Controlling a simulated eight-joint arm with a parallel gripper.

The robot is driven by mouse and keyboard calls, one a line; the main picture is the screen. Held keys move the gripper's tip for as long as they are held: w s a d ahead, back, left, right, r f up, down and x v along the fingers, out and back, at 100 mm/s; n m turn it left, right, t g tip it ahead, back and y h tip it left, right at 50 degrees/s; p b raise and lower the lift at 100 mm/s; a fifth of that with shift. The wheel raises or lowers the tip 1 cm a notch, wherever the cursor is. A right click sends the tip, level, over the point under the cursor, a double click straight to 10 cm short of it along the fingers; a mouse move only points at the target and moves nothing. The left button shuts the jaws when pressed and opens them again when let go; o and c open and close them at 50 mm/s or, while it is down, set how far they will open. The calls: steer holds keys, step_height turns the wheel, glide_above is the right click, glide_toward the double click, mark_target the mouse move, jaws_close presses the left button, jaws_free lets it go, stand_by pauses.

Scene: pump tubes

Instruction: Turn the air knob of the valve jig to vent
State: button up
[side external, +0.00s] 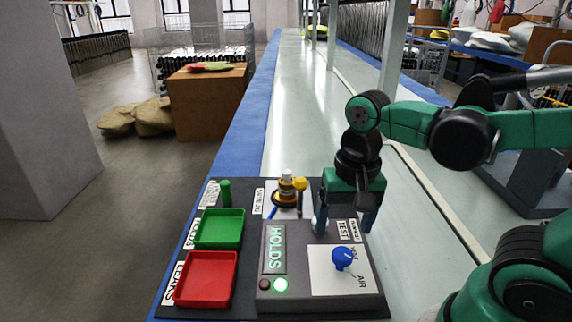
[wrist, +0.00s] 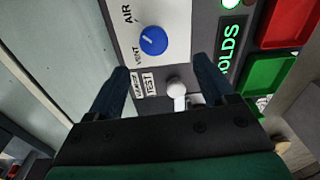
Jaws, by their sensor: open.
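The blue air knob (side external: 343,257) sits on a white plate on the grey valve jig (side external: 292,299), beside the labels VENT and AIR. It also shows in the wrist view (wrist: 153,40), with a white mark on its face; I cannot tell exactly where the mark points. My gripper (side external: 346,214) is open and empty, pointing down above the jig's far edge, behind the knob. In the wrist view my gripper (wrist: 160,65) has its fingers apart, with the knob beyond the fingertips. A white ball-ended lever (wrist: 177,87) by the TEST label shows between the fingers.
The jig's display (side external: 274,249) reads HOLDS and its green lamp (side external: 281,285) is lit. A green tray (side external: 219,229) and a red tray (side external: 206,280) lie left of it. The pale bench to the right is clear.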

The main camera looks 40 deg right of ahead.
mark_target(343, 253)
steer(key=shift+s+m+g, duration=0.2)
steer(key=shift+m+g, duration=0.1)
steer(key=shift+f, duration=2.75)
jaws_close()
